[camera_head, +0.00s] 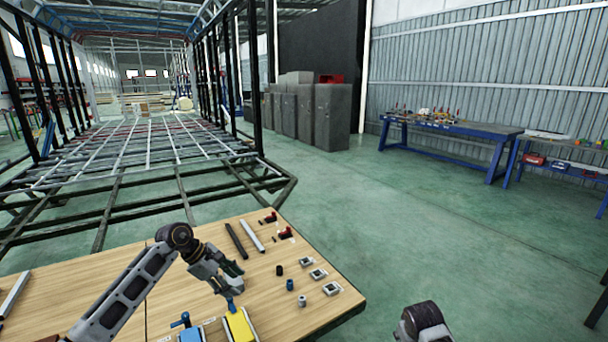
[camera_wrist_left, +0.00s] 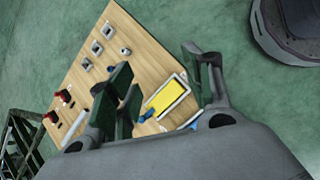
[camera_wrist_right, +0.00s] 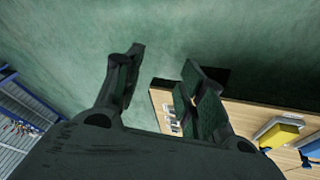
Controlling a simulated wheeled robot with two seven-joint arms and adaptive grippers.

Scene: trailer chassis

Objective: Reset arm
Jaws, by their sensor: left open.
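My left arm comes in from the left in the head view. My right arm shows only as a dark rounded link at the bottom edge of the head view. My right gripper shows in the right wrist view (camera_wrist_right: 165,78). Its fingers are apart and empty, with floor behind them and the table beyond its right finger.
A trailer frame (camera_head: 150,145) stands behind. Blue workbenches (camera_head: 450,128) stand far right. Green floor right of the table is clear.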

